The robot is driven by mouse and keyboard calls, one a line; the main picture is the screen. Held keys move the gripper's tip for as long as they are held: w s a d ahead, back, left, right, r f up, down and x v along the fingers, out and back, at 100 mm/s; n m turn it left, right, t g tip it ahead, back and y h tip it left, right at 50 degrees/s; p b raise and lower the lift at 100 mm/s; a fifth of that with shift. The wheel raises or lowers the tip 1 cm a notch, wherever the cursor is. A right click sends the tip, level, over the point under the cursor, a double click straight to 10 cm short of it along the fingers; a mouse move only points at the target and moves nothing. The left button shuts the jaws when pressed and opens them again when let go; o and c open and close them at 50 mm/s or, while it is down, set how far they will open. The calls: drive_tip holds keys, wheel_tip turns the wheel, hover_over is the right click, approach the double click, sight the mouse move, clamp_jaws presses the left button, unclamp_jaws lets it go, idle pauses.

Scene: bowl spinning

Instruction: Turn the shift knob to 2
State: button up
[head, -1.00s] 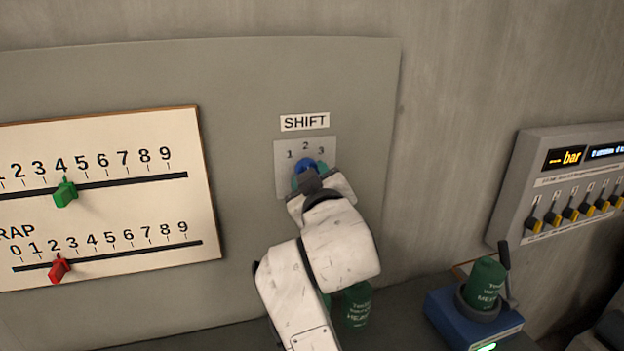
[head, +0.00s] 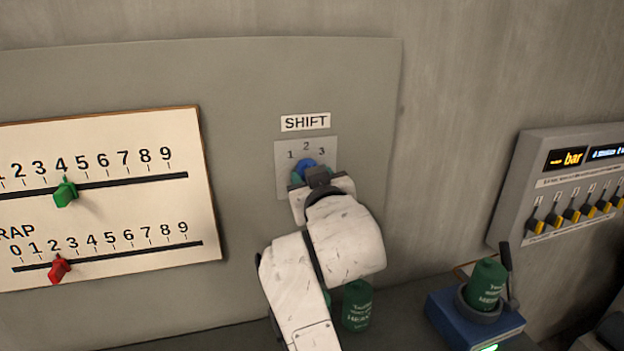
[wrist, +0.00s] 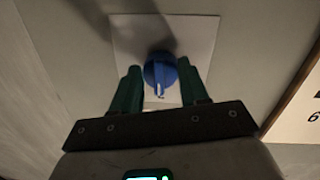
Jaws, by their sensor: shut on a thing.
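The blue shift knob (head: 307,165) sits on a pale plate (head: 283,185) marked 1, 2 and 3, under the SHIFT label (head: 305,122). My gripper (head: 313,172) reaches it from below and covers its lower part in the head view. In the wrist view the knob (wrist: 160,70) lies between the two green fingers of my gripper (wrist: 160,78), which are shut on it. A small white mark on the knob points to the bottom of the wrist picture. The number it points at cannot be read.
Left of the knob is a slider board (head: 110,215) with a green slider (head: 65,193) and a red slider (head: 59,268). Below, green canisters (head: 357,305) (head: 485,284) and a blue device (head: 465,325) stand on the bench. A switch box (head: 560,185) hangs at right.

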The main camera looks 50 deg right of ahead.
drive_tip(key=o, duration=1)
drive_tip(key=shift+o, duration=0.2)
drive_tip(key=p+v, duration=0.5)
drive_tip(key=v, duration=0.5)
drive_tip(key=shift+s+a, duration=0.2)
drive_tip(key=shift+a, duration=0.05)
